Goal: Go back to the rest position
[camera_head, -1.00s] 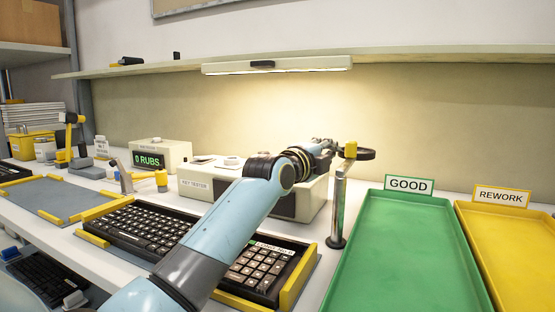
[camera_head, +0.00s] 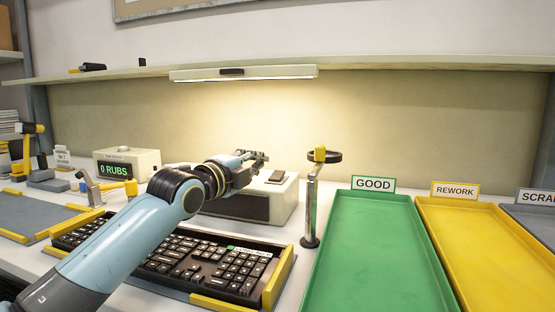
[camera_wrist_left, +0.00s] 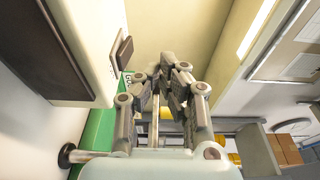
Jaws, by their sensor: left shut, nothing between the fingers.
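My left gripper (camera_head: 262,158) shows in the head view above the back of a pale box, the key tester (camera_head: 283,190). In the left wrist view its fingers (camera_wrist_left: 170,68) are drawn together with nothing between them. The gripper is apart from the metal post (camera_head: 312,210) on its right. My left forearm crosses in front of a black keyboard (camera_head: 215,262) and hides part of it. My right gripper is in neither view.
A green GOOD tray (camera_head: 368,250), a yellow REWORK tray (camera_head: 490,240) and a grey SCRAP tray (camera_head: 540,222) stand at the right, and look empty. A counter reading 0 RUBS (camera_head: 120,168) stands at the left. A shelf (camera_head: 420,70) runs along the wall.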

